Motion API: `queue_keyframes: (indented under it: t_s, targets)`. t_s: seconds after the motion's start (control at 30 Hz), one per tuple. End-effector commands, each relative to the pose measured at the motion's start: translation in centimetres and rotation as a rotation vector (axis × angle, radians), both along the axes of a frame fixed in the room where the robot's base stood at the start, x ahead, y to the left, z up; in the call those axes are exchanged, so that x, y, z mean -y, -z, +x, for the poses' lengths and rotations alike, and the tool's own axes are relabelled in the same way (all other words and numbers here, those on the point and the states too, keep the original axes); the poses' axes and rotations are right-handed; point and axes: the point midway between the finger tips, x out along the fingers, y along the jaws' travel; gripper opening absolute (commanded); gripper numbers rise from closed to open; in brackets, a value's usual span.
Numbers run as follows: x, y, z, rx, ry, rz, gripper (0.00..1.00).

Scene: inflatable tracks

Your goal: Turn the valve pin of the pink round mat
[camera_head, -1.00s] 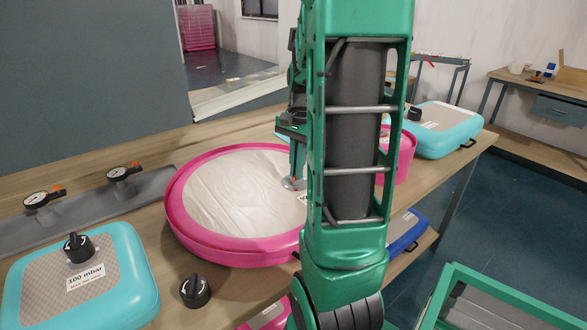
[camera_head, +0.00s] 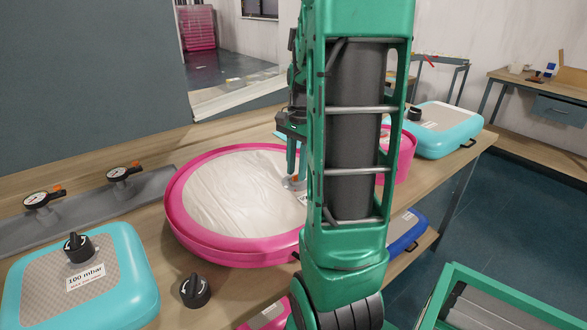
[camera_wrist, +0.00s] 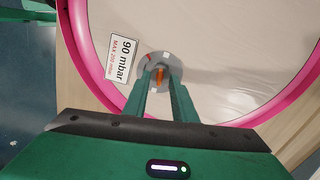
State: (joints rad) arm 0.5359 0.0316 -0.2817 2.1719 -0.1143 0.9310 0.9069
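The pink round mat (camera_head: 232,248) lies on the workbench, with a pale top and a pink rim. Its grey round valve (camera_wrist: 172,63) sits near the rim in the wrist view, beside a "90 mbar" label. An orange valve pin (camera_wrist: 160,77) stands at the valve's middle and also shows small in the head view (camera_head: 295,178). My gripper (camera_wrist: 160,73) points down at the valve, its two green fingers on either side of the pin. It looks open, with gaps between fingers and pin. My arm hides the mat's right side in the head view.
A turquoise cushion (camera_head: 128,272) labelled 100 mbar lies front left, near a loose black knob (camera_head: 195,291). Two gauges (camera_head: 122,174) stand on a grey strip behind. Another turquoise cushion (camera_head: 452,140) and a pink round piece (camera_head: 406,155) are on the right.

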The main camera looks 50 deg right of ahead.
Motion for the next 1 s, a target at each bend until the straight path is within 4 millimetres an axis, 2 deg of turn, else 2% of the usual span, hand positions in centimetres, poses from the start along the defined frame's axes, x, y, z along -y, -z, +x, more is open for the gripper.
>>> queue_keyframes:
  t_s: [0.23,0.37,0.8,1.0]
  targets:
    - [0.0,-0.1,0.0,0.0,0.0,0.0,0.24]
    - [0.1,-1.1,0.0,0.001,0.0,-0.001,0.24]
    - [0.3,-8.7,-0.2,0.001,0.0,-0.001,0.24]
    - [0.4,-10.4,-0.2,-0.001,0.0,0.0,0.24]
